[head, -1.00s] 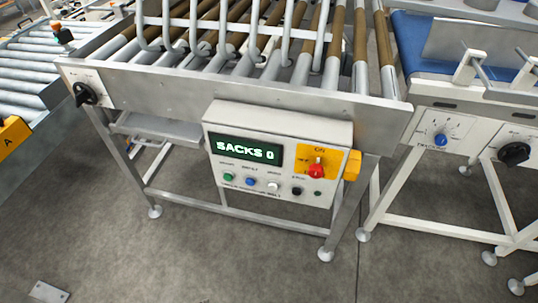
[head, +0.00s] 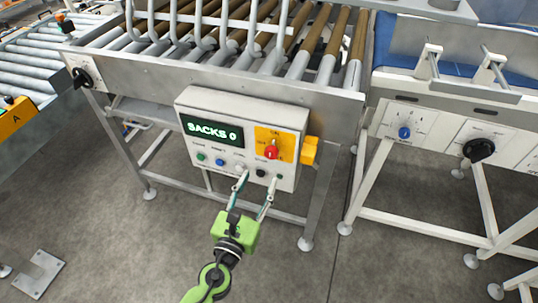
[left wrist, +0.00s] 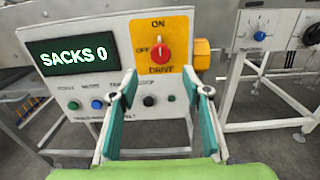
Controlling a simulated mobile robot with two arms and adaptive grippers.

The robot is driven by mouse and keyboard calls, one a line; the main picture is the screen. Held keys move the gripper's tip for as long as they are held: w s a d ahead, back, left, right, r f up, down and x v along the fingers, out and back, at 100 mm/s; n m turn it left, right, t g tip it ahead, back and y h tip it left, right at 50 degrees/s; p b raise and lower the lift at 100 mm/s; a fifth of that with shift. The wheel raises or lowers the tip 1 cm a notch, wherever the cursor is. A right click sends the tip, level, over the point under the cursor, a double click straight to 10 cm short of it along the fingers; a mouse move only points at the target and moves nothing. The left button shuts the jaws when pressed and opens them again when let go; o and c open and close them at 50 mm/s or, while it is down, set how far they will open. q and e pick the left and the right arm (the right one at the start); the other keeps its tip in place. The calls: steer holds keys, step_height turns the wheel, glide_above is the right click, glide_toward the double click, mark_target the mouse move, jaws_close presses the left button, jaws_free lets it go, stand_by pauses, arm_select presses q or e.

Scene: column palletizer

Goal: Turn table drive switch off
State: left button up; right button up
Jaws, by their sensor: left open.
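The table drive switch is a red knob (head: 271,153) on a yellow plate at the right of the white control box (head: 243,118). In the left wrist view, the knob (left wrist: 158,53) has ON above it, OFF to its left and DRIVE below. Its pointer seems to face up toward ON. My left gripper (head: 257,177) is open and empty in front of the box's lower edge, below the knob. In the left wrist view its two teal fingers (left wrist: 167,90) stand apart, below and either side of the knob, not touching it. My right gripper is not in view.
The box shows a green SACKS 0 display (head: 211,130) with a row of small buttons beneath. A yellow block (head: 309,151) sticks out at its right side. Black rotary knobs (head: 83,78) (head: 479,150) sit on the left frame and right conveyor. The roller table (head: 220,75) is above.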

mark_target(270, 156)
arm_select(q)
steer(key=x, duration=1)
steer(key=shift+f, duration=0.1)
steer(key=shift+c, duration=0.4)
steer(key=c, duration=1)
